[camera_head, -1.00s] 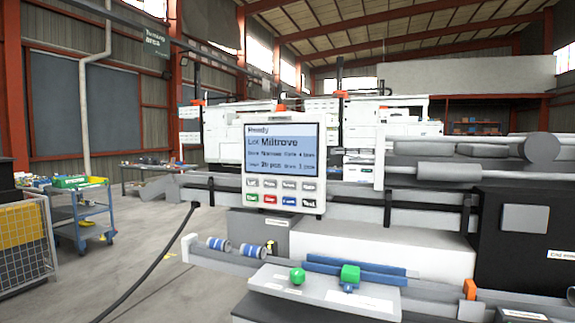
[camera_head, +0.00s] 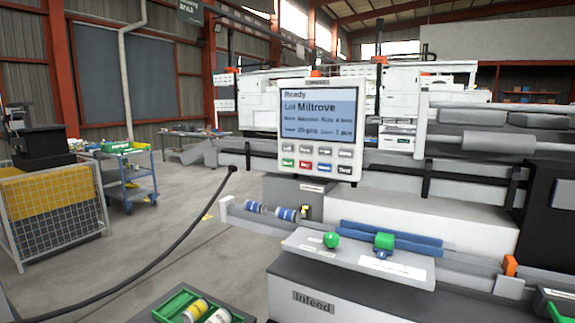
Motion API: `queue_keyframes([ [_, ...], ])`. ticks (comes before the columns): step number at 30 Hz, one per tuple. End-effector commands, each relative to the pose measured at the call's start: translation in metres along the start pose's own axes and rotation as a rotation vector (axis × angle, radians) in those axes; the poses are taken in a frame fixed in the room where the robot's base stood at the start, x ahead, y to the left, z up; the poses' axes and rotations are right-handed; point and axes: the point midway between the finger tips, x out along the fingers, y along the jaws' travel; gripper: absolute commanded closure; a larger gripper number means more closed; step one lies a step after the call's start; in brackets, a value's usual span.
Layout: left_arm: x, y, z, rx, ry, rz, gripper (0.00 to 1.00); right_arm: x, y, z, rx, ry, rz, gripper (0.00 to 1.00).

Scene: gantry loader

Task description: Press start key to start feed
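A white control panel (camera_head: 320,84) stands right of the middle, in front of the machine. Its blue screen (camera_head: 319,112) reads "Ready" and "Lot Miltrove", with smaller lines below. Two rows of keys sit under the screen. The top row is grey. The bottom row has a green key (camera_head: 288,163) at its left end, which looks to be the start key, then a red key (camera_head: 306,165), a blue key (camera_head: 325,167) and a dark key (camera_head: 345,169). The key labels are too small to read surely. Neither of my grippers is in view.
Below the panel, a grey plate (camera_head: 313,245) carries a green knob (camera_head: 331,240) and a green block (camera_head: 383,242) by blue bars. The base is labelled "Infeed". A green tray (camera_head: 170,307) holds cylinders at the bottom. A blue cart (camera_head: 128,185) and wire cage (camera_head: 55,215) stand left.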

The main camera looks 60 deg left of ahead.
Motion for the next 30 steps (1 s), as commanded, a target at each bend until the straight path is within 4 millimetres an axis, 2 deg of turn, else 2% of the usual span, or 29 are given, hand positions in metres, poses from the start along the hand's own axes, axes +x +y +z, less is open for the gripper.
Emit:
queue_keyframes([
  [2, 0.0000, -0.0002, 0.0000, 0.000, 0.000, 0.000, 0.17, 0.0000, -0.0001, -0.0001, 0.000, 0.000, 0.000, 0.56],
  [23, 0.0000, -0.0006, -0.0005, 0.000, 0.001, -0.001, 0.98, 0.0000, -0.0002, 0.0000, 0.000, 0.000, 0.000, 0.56],
  [30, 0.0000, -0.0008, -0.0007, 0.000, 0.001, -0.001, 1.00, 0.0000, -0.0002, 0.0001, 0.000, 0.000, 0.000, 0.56],
])
